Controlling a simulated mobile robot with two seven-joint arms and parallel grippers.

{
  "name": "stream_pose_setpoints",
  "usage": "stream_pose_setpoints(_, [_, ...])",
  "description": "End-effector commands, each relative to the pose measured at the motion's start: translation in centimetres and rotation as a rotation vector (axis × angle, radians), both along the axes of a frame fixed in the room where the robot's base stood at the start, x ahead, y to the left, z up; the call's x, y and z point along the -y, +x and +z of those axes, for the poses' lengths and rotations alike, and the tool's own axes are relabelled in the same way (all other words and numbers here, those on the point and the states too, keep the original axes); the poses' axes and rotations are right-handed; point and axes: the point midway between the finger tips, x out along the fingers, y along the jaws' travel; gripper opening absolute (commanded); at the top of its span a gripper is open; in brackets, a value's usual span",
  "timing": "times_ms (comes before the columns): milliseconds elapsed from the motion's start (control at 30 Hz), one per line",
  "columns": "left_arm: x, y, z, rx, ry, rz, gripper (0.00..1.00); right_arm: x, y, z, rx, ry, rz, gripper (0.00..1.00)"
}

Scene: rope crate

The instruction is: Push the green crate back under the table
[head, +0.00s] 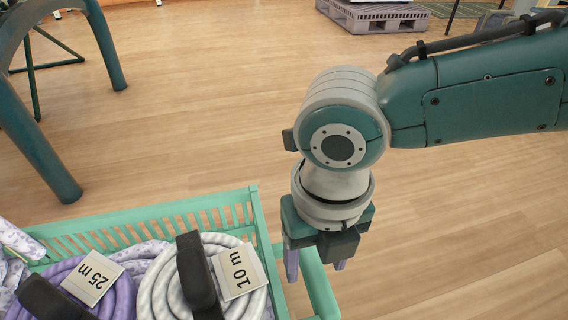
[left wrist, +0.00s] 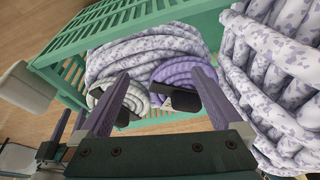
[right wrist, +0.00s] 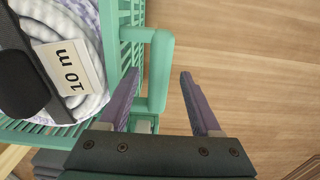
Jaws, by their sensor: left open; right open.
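The green crate (head: 255,215) is at the lower left of the head view, holding coiled ropes: a white coil (head: 160,285) tagged 10 m and a purple coil (head: 120,295) tagged 25 m. My right gripper (head: 315,264) points down at the crate's right-side handle (head: 318,285). In the right wrist view (right wrist: 160,75) the handle bar lies between its open fingers, with gaps on both sides. My left gripper (left wrist: 158,75) is open in the left wrist view, its fingers in front of the ropes and crate (left wrist: 75,75); it is outside the head view.
Thick teal legs (head: 45,150), perhaps the table's, stand beyond the crate at upper left; no tabletop shows. A grey-purple pallet (head: 375,18) lies far back. The wooden floor between is clear. Large patterned rope coils (left wrist: 265,70) show at right in the left wrist view.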

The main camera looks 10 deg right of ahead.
Motion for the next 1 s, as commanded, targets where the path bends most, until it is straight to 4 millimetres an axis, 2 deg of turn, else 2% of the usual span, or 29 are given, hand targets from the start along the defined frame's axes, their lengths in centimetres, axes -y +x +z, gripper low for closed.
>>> stream_pose_setpoints(33, [-0.05, 0.00, -1.03, 0.000, 0.002, -0.001, 1.00, -0.02, 0.01, -1.15, 0.000, 0.000, 0.000, 0.65])
stream_pose_setpoints(133, [-0.11, -0.01, -1.49, 0.000, 0.004, -0.003, 1.00, -0.05, 0.04, -1.78, 0.001, 0.001, -0.001, 0.65])
stream_pose_setpoints(467, [-0.17, 0.00, -1.50, 0.000, 0.007, -0.004, 1.00, -0.06, 0.02, -1.86, 0.001, 0.001, -0.001, 0.65])
stream_pose_setpoints(1000, [-0.01, 0.00, -1.50, -0.001, 0.000, 0.000, 1.00, -0.04, 0.03, -1.86, 0.001, 0.001, -0.001, 0.04])
